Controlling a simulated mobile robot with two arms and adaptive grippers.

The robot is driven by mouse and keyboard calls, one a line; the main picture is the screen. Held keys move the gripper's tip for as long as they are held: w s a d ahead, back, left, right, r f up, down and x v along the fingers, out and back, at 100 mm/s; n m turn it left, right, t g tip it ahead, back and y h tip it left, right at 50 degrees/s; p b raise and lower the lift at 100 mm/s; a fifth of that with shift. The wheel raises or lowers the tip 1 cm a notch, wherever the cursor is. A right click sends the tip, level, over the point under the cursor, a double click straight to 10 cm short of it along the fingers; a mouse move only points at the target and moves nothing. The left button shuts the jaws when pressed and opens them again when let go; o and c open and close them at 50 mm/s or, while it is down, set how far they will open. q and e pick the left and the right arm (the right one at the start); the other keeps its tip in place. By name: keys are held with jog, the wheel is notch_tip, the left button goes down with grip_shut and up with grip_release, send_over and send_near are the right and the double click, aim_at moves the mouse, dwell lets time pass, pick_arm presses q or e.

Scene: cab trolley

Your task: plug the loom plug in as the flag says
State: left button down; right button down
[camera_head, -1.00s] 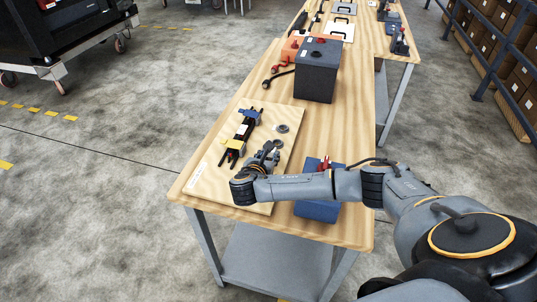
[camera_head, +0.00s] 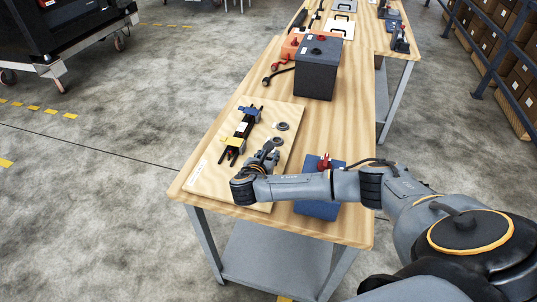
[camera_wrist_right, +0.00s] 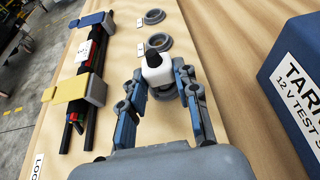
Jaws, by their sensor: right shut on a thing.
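My right gripper (camera_head: 268,152) is over the wooden board (camera_head: 203,182) on the bench. In the right wrist view the gripper (camera_wrist_right: 163,84) is shut on a white plug (camera_wrist_right: 157,70) with a black tip. Two grey ring sockets, the far one (camera_wrist_right: 155,16) and the near one (camera_wrist_right: 159,42), lie beyond the plug. The plug's tip overlaps the near ring in the picture; I cannot tell whether they touch. To the left lies a black-and-red loom bar (camera_wrist_right: 80,108) with a blue flag (camera_wrist_right: 91,19) and a yellow flag (camera_wrist_right: 66,89). My left gripper is out of view.
A blue test box (camera_head: 318,209) stands right of the board, under my right forearm; it shows close at right in the wrist view (camera_wrist_right: 290,75). A dark grey box (camera_head: 317,72) and red-ended cables (camera_head: 278,70) are farther back. Bare bench lies between board and dark box.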

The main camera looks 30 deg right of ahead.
jog(key=shift+f, duration=0.4)
